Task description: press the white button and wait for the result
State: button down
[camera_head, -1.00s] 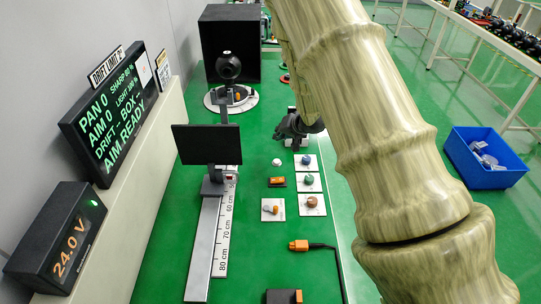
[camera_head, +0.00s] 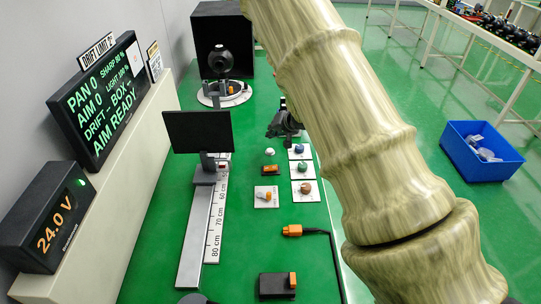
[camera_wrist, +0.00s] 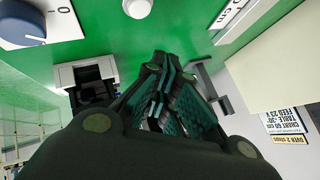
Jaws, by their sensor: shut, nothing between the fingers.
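The small white button (camera_head: 270,152) stands on the green bench, left of a blue knob (camera_head: 300,149) on a white plate. It also shows at the top edge of the wrist view (camera_wrist: 137,8). My gripper (camera_head: 279,128) is a little beyond the button in the head view, partly hidden by my arm. In the wrist view my gripper (camera_wrist: 160,62) has its dark fingers together with nothing between them, apart from the button. The black display (camera_head: 100,98) at the left shows green text with PAN 0, AIM 0 and AIM READY.
Below the button are an orange-and-black switch (camera_head: 270,170), a green knob (camera_head: 302,168), a brown knob (camera_head: 305,188) and an orange-tipped knob (camera_head: 266,196). A black screen (camera_head: 198,131) stands on a scaled rail to the left. A round camera (camera_head: 220,60) faces it from a turntable.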

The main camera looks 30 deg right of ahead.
aim_at(272, 149)
notch_tip(272, 149, down, 2)
jog(key=shift+w+d+f+b, duration=0.1)
jog(key=shift+w+f+b, duration=0.1)
jog(key=shift+b, duration=0.55)
jog(key=shift+s+f, duration=0.25)
jog(key=shift+f, duration=0.2)
jog(key=shift+w+f, duration=0.15)
jog(key=shift+f, duration=0.55)
jog(key=shift+r, duration=0.1)
jog(key=shift+f, duration=0.85)
dwell(0.8)
jog(key=shift+r, duration=0.15)
jog(key=shift+r+p, duration=0.75)
jog(key=shift+p, duration=0.2)
